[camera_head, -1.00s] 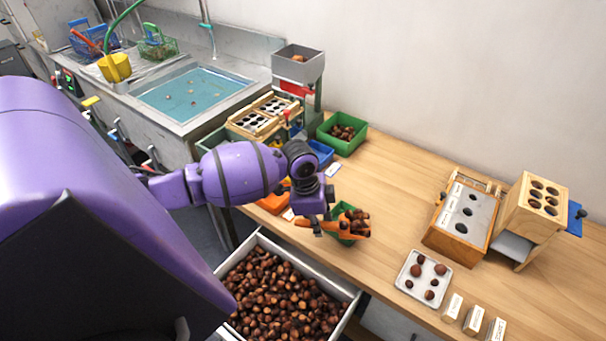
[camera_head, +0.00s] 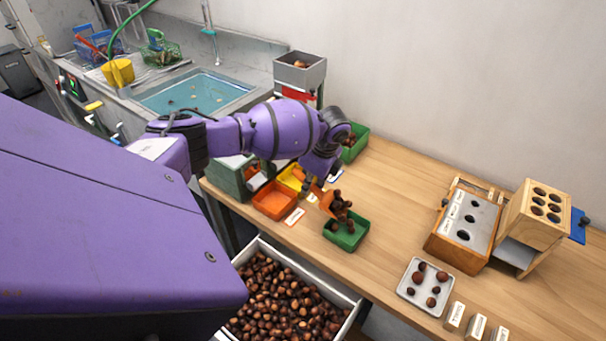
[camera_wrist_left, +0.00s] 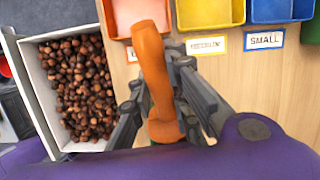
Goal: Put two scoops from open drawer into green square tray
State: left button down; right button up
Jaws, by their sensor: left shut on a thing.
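My left gripper (camera_wrist_left: 160,105) is shut on the handle of an orange scoop (camera_wrist_left: 155,70). In the head view the scoop (camera_head: 325,198) is tilted steeply over the green square tray (camera_head: 347,238), and brown chestnuts (camera_head: 341,208) are tumbling from it into the tray. The gripper's fingers are mostly hidden behind the arm in the head view. The open drawer (camera_head: 258,239), full of chestnuts, is below the table edge; it also shows at the left of the left wrist view (camera_wrist_left: 33,90). My right gripper is not in view.
Orange (camera_head: 274,201) and yellow (camera_head: 294,178) bins stand left of the tray, with labels in front. A white tray with several chestnuts (camera_head: 408,292) and a wooden sorter (camera_head: 460,254) lie to the right. The table between is clear.

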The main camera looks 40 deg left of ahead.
pick_arm(q)
jog(key=d+r+y, duration=0.2)
jog(key=shift+w+r+y, duration=0.15)
jog(key=shift+r+y, duration=0.15)
jog(key=d+r+y, duration=0.2)
jog(key=d+y, duration=0.1)
jog(key=shift+w+r+g, duration=0.2)
jog(key=shift+r+g, duration=0.1)
jog(key=shift+g, duration=0.1)
jog(key=shift+w+d+r+y+p, duration=0.1)
jog(key=shift+d+r+y+p, duration=0.15)
jog(key=shift+d+y, duration=0.3)
jog(key=shift+d+r+y+p, duration=0.15)
jog(key=shift+d+r+y, duration=0.15)
jog(key=shift+d+y, duration=0.2)
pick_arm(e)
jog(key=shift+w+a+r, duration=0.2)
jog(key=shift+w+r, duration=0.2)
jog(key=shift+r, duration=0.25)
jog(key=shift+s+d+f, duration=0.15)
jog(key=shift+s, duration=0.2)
